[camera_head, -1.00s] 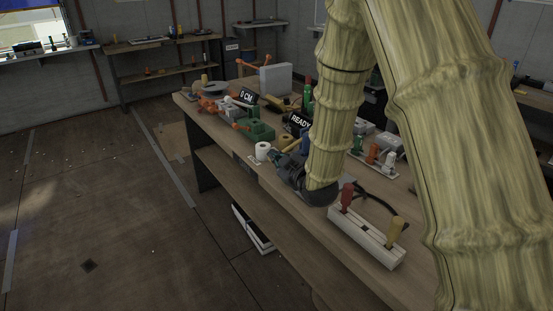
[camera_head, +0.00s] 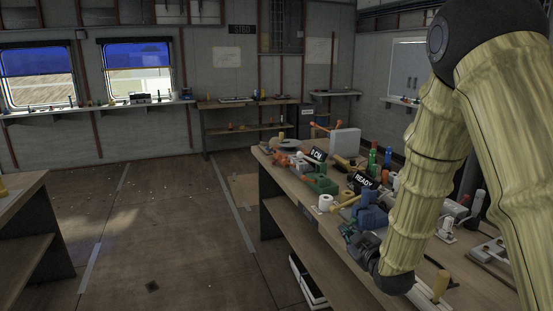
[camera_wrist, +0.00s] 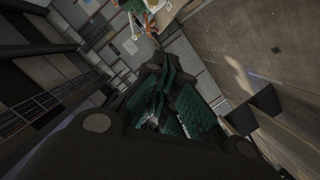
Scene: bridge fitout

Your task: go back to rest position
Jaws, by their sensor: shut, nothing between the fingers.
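My gripper (camera_head: 358,240) is at the end of my arm, over the near part of the wooden workbench (camera_head: 285,185) in the head view. It points toward the far left, beside a blue item (camera_head: 372,212) on the bench; I cannot tell whether they touch. In the wrist view my gripper (camera_wrist: 160,88) has its dark green fingers drawn together with nothing held. My forearm hides part of the bench's right side.
Open floor (camera_head: 165,225) lies to the left. Another table (camera_head: 22,195) stands at the far left.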

